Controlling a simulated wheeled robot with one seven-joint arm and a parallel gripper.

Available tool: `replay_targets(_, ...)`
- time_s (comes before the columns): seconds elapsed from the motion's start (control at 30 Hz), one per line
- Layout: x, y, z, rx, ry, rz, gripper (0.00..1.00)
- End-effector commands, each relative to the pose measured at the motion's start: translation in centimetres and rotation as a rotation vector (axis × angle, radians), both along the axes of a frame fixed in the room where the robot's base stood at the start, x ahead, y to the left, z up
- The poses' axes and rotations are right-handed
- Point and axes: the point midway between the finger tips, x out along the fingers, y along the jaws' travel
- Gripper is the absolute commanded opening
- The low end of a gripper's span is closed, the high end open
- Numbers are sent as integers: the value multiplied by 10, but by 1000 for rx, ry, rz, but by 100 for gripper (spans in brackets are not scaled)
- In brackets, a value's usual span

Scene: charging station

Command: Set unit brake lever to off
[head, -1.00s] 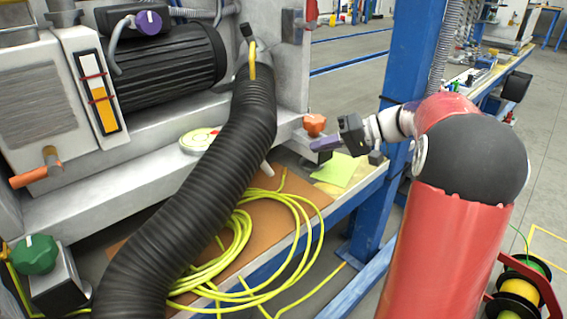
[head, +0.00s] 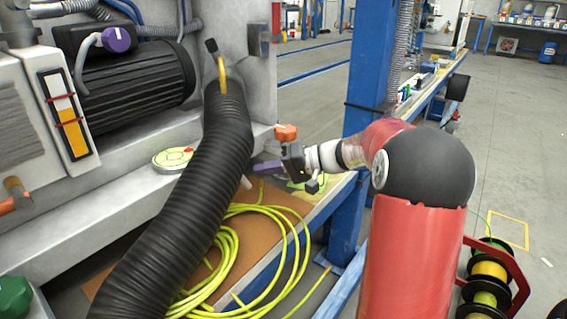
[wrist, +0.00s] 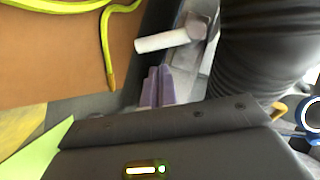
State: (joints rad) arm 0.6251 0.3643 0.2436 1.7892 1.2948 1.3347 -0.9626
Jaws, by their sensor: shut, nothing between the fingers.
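A short white lever (head: 245,183) sticks out low on the machine's front, just right of the black hose. In the wrist view the white lever (wrist: 163,41) comes off a grey hub (wrist: 195,26), close beyond my fingertips. No label shows, so I cannot tell for sure that it is the unit brake lever. My gripper (head: 267,167) has purple fingers, is shut and empty, and points left, just above and right of the lever. In the wrist view my gripper (wrist: 157,86) appears a little apart from the lever; contact is not visible.
A thick black ribbed hose (head: 195,175) runs down left of the lever. A coiled yellow cable (head: 285,225) lies on a brown board (head: 255,262) below. An orange knob (head: 286,132) is behind my gripper. A blue post (head: 372,75) stands close to my arm.

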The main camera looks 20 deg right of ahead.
Motion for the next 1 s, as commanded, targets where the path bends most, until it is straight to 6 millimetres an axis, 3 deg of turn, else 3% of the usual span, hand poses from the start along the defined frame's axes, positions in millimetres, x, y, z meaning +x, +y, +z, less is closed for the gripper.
replay_targets(0.2,-6,14,-8,0,-1,0,0)
replay_targets(0.57,-6,16,-10,4,3,0,0)
replay_targets(0.77,-11,22,-30,219,146,0,0)
replay_targets(1.0,-9,20,-28,223,148,0,0)
